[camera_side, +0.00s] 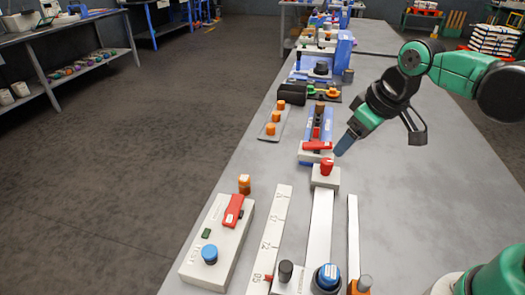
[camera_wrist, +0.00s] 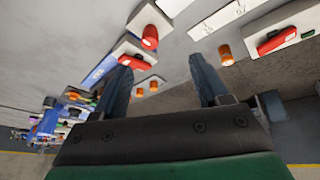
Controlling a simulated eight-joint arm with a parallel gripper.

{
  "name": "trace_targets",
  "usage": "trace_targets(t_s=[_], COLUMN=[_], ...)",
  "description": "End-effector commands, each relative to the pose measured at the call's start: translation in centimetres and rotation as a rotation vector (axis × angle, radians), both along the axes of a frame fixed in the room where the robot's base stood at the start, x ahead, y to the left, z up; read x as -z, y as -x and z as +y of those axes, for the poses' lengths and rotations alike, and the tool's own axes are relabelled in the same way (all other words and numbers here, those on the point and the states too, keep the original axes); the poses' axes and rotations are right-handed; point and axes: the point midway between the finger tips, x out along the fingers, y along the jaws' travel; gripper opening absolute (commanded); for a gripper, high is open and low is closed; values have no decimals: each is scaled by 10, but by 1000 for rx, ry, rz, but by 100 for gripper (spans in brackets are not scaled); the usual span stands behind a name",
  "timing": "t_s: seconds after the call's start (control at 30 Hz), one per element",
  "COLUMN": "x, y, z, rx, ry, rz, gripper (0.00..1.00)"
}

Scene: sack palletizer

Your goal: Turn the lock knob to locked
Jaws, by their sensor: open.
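A red knob (camera_side: 327,166) stands on a white block at the far end of a white rail (camera_side: 320,215). It looks like the lock knob, but I see no readable marking of its position. In the wrist view the red knob (camera_wrist: 150,38) lies ahead of the fingertips, towards the left finger. My gripper (camera_side: 346,143) is above the table, just up and right of the knob in the side view, apart from it. In the wrist view my gripper (camera_wrist: 162,82) has its two blue-grey fingers spread wide with nothing between them.
A red lever (camera_side: 318,145) sits close behind the knob. A white control box (camera_side: 220,240) with a red switch and blue knob stands front left. Several orange knobs stand on a strip (camera_side: 273,122) to the left.

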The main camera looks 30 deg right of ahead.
Motion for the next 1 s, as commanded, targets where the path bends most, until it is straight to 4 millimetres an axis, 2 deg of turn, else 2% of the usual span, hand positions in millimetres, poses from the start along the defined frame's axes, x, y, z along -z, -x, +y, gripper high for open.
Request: trace_targets(t_s=[0.03,0.2,0.4,0.67,1.0], x=[2,18,41,59,99], y=[-10,-37,-55,-60,-60], z=[-2,-9,-16,-18,-18], rx=[-39,-195,-332,-380,-378], ry=[18,59,69,68,67], rz=[48,221,360,404,402], gripper=[68,68,68,68,68])
